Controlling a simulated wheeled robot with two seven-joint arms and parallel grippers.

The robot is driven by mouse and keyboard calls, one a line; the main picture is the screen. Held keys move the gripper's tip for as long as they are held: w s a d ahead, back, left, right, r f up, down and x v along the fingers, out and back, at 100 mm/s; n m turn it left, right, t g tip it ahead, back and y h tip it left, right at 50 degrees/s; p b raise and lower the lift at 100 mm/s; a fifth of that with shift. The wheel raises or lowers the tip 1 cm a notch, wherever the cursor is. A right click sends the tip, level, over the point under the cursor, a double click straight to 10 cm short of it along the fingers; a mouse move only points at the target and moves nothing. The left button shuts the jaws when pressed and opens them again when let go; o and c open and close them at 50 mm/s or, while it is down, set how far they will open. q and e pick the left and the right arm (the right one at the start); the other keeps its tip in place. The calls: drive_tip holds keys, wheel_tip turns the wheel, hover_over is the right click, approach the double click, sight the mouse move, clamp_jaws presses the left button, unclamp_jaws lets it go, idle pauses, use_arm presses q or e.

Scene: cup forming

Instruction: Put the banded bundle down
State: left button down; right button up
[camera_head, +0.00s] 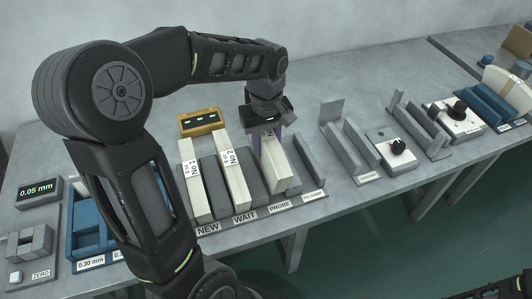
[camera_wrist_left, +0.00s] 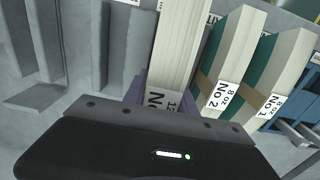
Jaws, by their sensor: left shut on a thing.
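My left gripper (camera_head: 266,118) is shut on a cream bundle (camera_head: 274,165) in the rack section labelled PROBE. In the left wrist view the held bundle (camera_wrist_left: 182,45) runs away from the jaws, its label partly hidden by the gripper. Something purple shows beside its near end; I cannot tell whether it is a band or a finger. I cannot tell whether the bundle touches the rack floor. Bundle No 1 (camera_head: 201,195) lies in the NEW slot and bundle No 2 (camera_head: 236,180) in the WAIT slot. My right gripper is not in view.
Grey dividers (camera_head: 216,185) stand close to both sides of the bundles. An empty grey holder (camera_head: 345,145), knob units (camera_head: 398,147) and a blue holder (camera_head: 490,103) stand to the right. A yellow display box (camera_head: 202,122) stands behind the rack.

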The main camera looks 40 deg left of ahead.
sight(266, 133)
use_arm(q)
drive_tip(key=shift+f, duration=1.75)
drive_tip(key=shift+f, duration=0.1)
drive_tip(key=c, duration=1)
unclamp_jaws()
wheel_tip(266, 133, up, 12)
drive_tip(key=shift+r, duration=0.1)
